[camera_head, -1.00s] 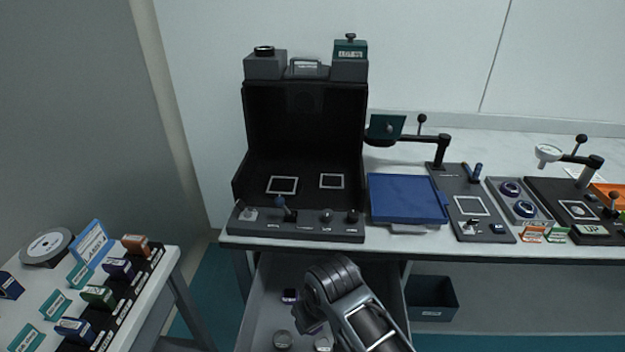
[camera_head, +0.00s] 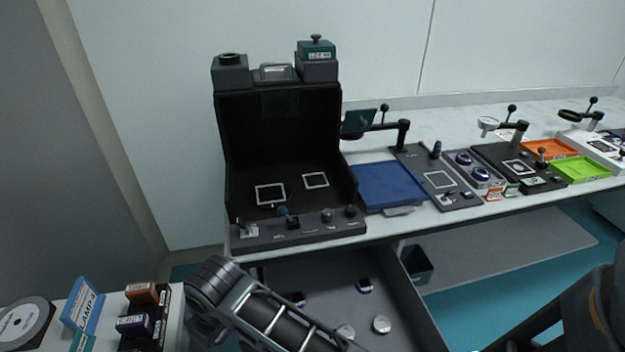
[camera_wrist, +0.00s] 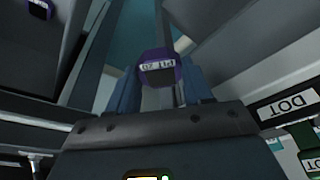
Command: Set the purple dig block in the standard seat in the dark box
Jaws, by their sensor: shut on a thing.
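The purple dig block (camera_wrist: 158,67) is in the wrist view, with a pale label that I cannot read surely. It is held between the fingers of my gripper (camera_wrist: 160,85), which is shut on it. The dark box (camera_head: 350,190) stands open-fronted on the bench. Two white-framed square seats lie on its floor, a left one (camera_head: 257,195) and a right one (camera_head: 305,181). I cannot tell which is the standard seat.
Small knobs and a lever (camera_head: 284,212) line the box's front ledge. A blue tray (camera_head: 388,186) lies to its right. The open drawer (camera_head: 405,318) below holds small blocks and discs. A side table with labelled blocks (camera_head: 142,292) is at lower left.

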